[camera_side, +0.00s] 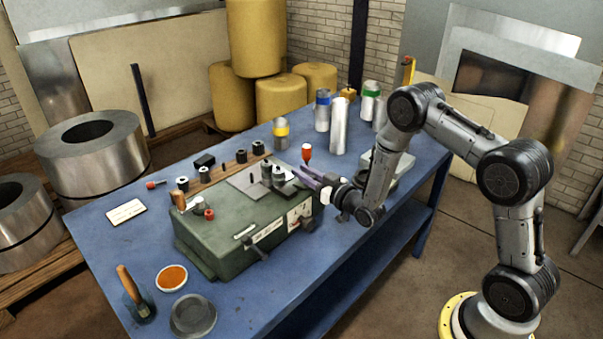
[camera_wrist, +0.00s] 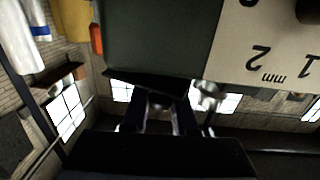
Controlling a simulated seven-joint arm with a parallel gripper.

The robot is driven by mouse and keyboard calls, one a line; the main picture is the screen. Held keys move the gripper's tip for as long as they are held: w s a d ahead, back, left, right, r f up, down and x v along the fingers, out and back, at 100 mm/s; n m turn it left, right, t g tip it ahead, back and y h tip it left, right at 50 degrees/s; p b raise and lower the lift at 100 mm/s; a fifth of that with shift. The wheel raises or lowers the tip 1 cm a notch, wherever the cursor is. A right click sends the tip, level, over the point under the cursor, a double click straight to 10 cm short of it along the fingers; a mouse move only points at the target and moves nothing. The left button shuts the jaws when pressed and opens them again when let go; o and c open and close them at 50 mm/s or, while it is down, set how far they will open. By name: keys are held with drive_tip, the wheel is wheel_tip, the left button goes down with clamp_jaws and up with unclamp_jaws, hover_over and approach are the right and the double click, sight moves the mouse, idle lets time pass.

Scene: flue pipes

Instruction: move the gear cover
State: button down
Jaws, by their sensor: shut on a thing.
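My gripper (camera_side: 303,176) is at the right end of the green machine, by its top, with its fingers pointing left. In the wrist view my gripper (camera_wrist: 160,103) has its fingers closed on the dark edge of a thing I take to be the gear cover (camera_wrist: 150,82). Its outline is hard to make out in the dark. In the side view the fingers and wrist hide most of that spot. The green machine body (camera_side: 225,235) carries dark rollers on top. A pale plate with numbers and "mm" (camera_wrist: 265,50) shows close to the gripper.
A red-topped bottle (camera_side: 306,154) stands just behind the gripper. Metal cylinders (camera_side: 339,126) stand farther back. An orange dish (camera_side: 171,278) and a grey dish (camera_side: 193,315) lie front left.

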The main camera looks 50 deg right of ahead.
drive_tip(key=n+y, duration=0.1)
drive_tip(key=y, duration=0.1)
drive_tip(key=d+n+y, duration=0.1)
drive_tip(key=n+y, duration=0.2)
drive_tip(key=y, duration=0.1)
drive_tip(key=shift+s+d+g+y, duration=0.3)
drive_tip(key=shift+s+g+y, duration=0.05)
drive_tip(key=shift+g+y, duration=0.05)
drive_tip(key=n+g+y, duration=0.1)
drive_tip(key=n+y, duration=0.1)
drive_tip(key=y, duration=0.1)
drive_tip(key=d+n+g+y, duration=0.1)
drive_tip(key=n+g+y, duration=0.1)
drive_tip(key=n+y, duration=0.1)
drive_tip(key=shift+d+g, duration=0.1)
drive_tip(key=shift+g, duration=0.2)
drive_tip(key=shift+w+d+n+g+y, duration=0.1)
drive_tip(key=shift+d+n+g+y, duration=0.15)
drive_tip(key=shift+n+g+y, duration=1.25)
drive_tip(key=shift+w+d+n+g+y, duration=0.1)
drive_tip(key=shift+d+n+g+y, duration=0.35)
drive_tip(key=shift+n+g, duration=1.1)
drive_tip(key=shift+w+d+n+g+y, duration=0.1)
drive_tip(key=shift+n+g+y, duration=0.9)
drive_tip(key=shift+g, duration=1.15)
drive_tip(key=shift+w+r+g, duration=0.1)
drive_tip(key=shift+g, duration=0.4)
